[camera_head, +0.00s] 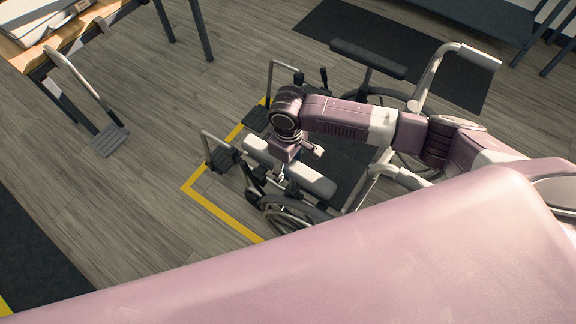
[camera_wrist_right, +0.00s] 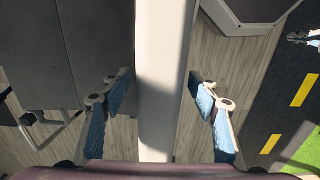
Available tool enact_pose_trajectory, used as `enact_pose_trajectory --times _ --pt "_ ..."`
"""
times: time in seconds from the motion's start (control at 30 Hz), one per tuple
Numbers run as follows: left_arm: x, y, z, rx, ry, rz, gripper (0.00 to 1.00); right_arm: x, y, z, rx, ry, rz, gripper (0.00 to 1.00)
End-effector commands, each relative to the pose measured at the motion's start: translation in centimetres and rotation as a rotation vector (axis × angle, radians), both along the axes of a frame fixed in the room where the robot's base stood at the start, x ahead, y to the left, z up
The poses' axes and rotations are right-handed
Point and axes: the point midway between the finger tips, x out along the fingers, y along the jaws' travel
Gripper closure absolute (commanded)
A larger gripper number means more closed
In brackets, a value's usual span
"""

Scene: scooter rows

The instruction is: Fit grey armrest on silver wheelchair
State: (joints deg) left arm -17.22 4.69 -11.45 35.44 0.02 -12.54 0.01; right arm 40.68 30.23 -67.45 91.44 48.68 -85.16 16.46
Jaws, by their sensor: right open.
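The silver wheelchair (camera_head: 428,80) stands on the wood floor, its dark seat partly hidden by my right arm. The light grey armrest (camera_head: 318,184) lies along the chair's near side; whether it is seated on its support cannot be told. My right gripper (camera_head: 284,172) points down over the middle of this armrest. In the right wrist view the armrest (camera_wrist_right: 160,50) runs between the two blue-padded fingers of the open gripper (camera_wrist_right: 160,98), with a gap on each side. The far side carries a dark armrest (camera_head: 368,59). My left gripper is out of view.
Yellow floor tape (camera_head: 222,213) marks a corner around the chair's front. A loose-looking legrest (camera_head: 110,140) is beside the wooden table (camera_head: 28,58) at upper left. A dark bench (camera_head: 480,18) stands at the back.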

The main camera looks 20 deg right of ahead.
Motion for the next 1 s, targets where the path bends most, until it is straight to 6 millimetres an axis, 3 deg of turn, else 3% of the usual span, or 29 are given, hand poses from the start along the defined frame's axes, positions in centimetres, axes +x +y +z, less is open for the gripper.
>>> enact_pose_trajectory --times 0.53,0.7,1.0 --pt "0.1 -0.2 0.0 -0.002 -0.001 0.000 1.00 0.2 0.0 10.1 0.002 -0.006 0.000 0.45" --pt "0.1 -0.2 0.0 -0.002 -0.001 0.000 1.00 0.1 0.0 11.5 0.001 -0.003 0.000 0.45" --pt "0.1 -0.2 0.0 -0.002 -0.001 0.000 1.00 0.1 0.0 11.7 0.001 -0.003 0.000 0.45"
